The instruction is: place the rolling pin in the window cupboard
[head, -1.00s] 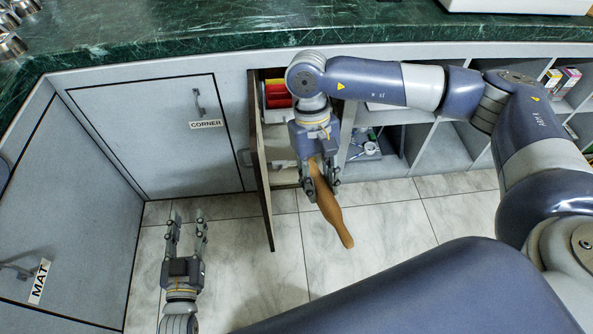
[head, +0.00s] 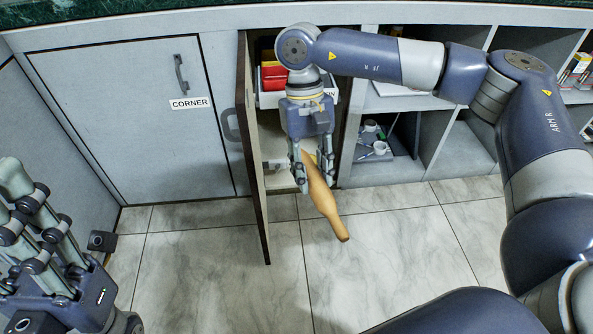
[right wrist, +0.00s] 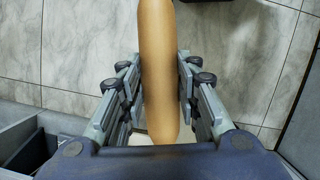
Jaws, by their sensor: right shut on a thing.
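The wooden rolling pin (head: 326,205) hangs tilted from my right gripper (head: 312,178), which is shut on it near its upper end. In the right wrist view the rolling pin (right wrist: 158,70) runs between both fingers (right wrist: 158,100). It is in front of an open cupboard (head: 279,125), above the floor. The cupboard's door (head: 253,160) stands open on the left. My right wrist hides part of the interior, and the label there is mostly covered. My left gripper (head: 38,232) is at the lower left, empty, its fingers apart.
A red container (head: 275,77) sits inside the cupboard's upper part. A closed cupboard labelled CORNER (head: 130,120) is to the left. Open shelves (head: 440,150) with small cups (head: 375,140) are to the right. The tiled floor (head: 220,270) in front is clear.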

